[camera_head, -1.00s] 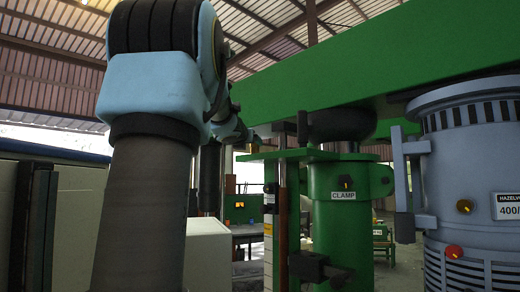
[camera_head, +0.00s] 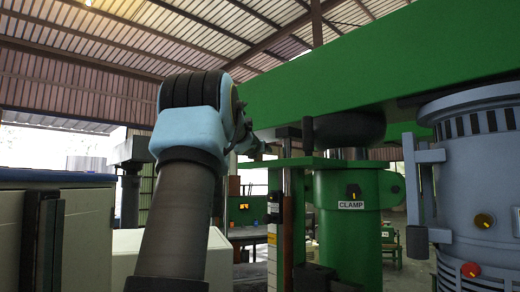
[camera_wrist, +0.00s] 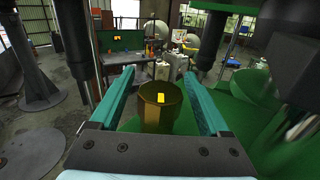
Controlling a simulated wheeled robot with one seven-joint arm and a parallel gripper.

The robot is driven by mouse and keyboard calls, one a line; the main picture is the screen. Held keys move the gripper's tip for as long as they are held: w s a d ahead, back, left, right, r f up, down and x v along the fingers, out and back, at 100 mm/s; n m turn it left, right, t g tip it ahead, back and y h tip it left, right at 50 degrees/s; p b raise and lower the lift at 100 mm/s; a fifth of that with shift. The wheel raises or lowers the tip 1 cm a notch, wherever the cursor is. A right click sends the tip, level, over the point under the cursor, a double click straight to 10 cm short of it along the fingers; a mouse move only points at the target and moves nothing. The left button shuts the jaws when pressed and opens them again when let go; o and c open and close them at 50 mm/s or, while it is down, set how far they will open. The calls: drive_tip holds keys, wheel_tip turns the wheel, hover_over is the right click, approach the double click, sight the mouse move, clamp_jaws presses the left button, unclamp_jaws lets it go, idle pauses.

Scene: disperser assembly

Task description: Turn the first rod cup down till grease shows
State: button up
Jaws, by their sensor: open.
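In the wrist view a brass-coloured round cup (camera_wrist: 152,117) with a small bright yellow mark stands on a green surface. My gripper (camera_wrist: 158,80) is open, its two teal fingers on either side of the cup. A gap shows between the cup and each finger, so they do not visibly touch it. In the head view my gripper (camera_head: 258,147) is small, near the green top plate beside the rods (camera_head: 287,190). I cannot make out the cup there, and no grease is discernible.
A green beam (camera_head: 370,60) runs above the green column with a CLAMP label (camera_head: 351,205). A grey-blue motor (camera_head: 480,180) stands at right. In the wrist view a dark rod (camera_wrist: 207,40) rises at the right, and a workbench (camera_wrist: 120,58) stands behind.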

drive_tip(key=shift+w, duration=0.25)
clamp_jaws()
idle(0.6)
